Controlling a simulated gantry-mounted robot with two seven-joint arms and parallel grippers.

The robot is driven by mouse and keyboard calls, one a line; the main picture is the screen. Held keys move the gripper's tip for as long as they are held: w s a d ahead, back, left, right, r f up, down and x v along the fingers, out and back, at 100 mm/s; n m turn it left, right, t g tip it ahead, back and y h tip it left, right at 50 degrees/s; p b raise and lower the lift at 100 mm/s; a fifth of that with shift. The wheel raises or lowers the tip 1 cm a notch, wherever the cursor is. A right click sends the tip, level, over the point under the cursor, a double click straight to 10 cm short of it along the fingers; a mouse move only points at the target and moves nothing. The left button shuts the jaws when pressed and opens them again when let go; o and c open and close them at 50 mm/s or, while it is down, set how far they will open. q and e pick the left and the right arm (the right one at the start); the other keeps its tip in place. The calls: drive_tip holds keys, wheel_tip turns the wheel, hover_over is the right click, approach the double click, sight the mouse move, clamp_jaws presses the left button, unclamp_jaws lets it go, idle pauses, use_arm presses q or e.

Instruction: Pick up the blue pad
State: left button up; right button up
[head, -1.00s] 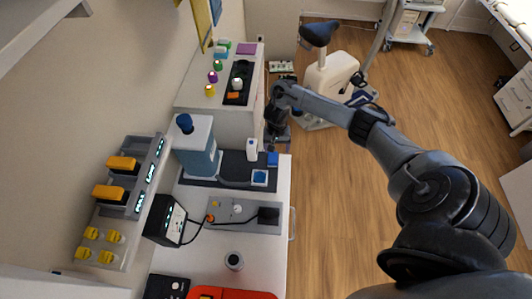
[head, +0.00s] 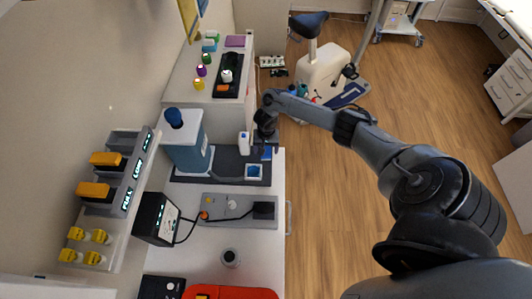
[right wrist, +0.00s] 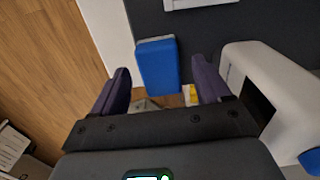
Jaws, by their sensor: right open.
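The blue pad (head: 266,154) lies at the right end of the dark mat (head: 222,168) on the white counter. It also shows in the right wrist view (right wrist: 158,66), upper middle, as a blue block at the mat's edge. My right gripper (head: 265,146) is open and empty, just beyond the pad in the head view. In the right wrist view its two purple-grey fingers (right wrist: 160,78) stand apart with the pad between and ahead of them, not visibly touching. My left gripper is not in view.
A white dispenser (head: 244,142) stands just left of my right gripper; a white body (right wrist: 262,80) is close to the right finger in the wrist view. A blue-topped tank (head: 186,145) and a blue-faced tray (head: 254,171) are nearby.

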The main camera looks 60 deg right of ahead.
sight(267, 150)
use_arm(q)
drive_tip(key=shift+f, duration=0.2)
use_arm(e)
drive_tip(key=shift+f, duration=0.8)
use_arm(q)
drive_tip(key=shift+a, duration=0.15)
use_arm(e)
drive_tip(key=c, duration=1)
drive_tip(key=shift+r, duration=0.1)
drive_tip(key=shift+c, duration=0.2)
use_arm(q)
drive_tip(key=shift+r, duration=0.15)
use_arm(e)
drive_tip(key=shift+r, duration=0.4)
use_arm(q)
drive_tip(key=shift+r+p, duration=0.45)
drive_tip(key=shift+p, duration=0.1)
use_arm(e)
wheel_tip(267, 150, up, 4)
drive_tip(key=shift+s+d+f, duration=0.1)
drive_tip(key=shift+d+f, duration=0.05)
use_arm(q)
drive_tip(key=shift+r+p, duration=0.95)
use_arm(e)
drive_tip(key=s+d+r, duration=0.3)
drive_tip(key=s+r, duration=0.3)
drive_tip(key=s, duration=0.5)
drive_tip(key=shift+r, duration=0.15)
